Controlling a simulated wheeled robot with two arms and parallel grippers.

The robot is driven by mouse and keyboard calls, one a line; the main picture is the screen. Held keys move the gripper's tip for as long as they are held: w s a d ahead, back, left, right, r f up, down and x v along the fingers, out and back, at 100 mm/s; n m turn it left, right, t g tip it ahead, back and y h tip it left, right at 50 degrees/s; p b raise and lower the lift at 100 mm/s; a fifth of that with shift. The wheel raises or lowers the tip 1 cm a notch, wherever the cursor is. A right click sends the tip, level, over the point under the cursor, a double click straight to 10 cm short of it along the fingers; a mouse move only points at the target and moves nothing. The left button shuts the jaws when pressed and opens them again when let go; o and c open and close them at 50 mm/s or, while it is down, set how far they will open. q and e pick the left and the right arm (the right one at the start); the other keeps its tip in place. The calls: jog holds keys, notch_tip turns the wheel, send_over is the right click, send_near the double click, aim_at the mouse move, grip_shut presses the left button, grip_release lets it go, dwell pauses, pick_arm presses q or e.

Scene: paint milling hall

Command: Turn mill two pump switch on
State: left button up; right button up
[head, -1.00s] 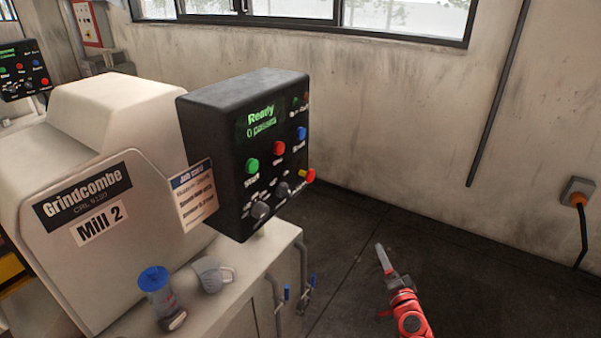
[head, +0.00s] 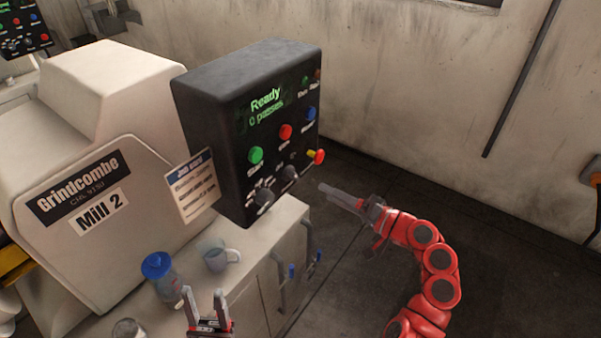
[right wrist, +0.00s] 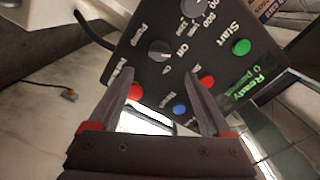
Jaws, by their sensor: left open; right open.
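The Mill 2 control box (head: 245,130) is black, with a lit "Ready" display. The pump switch (head: 289,173) is a small dark rotary knob low on its face; in the right wrist view the pump switch (right wrist: 160,51) shows beside the words "Pump" and "On". I cannot tell surely which way its pointer faces. My right gripper (head: 325,195) is open and empty, apart from the panel, right of the switch. In the right wrist view its fingers (right wrist: 160,80) point at the panel, with the switch beyond the gap between the tips. My left gripper (head: 206,293) is open and empty over the bench.
A red-and-yellow stop button (head: 317,157) juts out close to the pump switch. Another knob (head: 265,197) and green (head: 256,155), red (head: 285,131) and blue (head: 310,113) buttons are nearby. A blue-lidded jar (head: 158,275) and grey mug (head: 218,256) stand on the bench.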

aim_at(297, 177)
jog(key=p+x, duration=0.2)
jog(key=x, duration=0.8)
jog(key=shift+p, duration=0.3)
grip_shut()
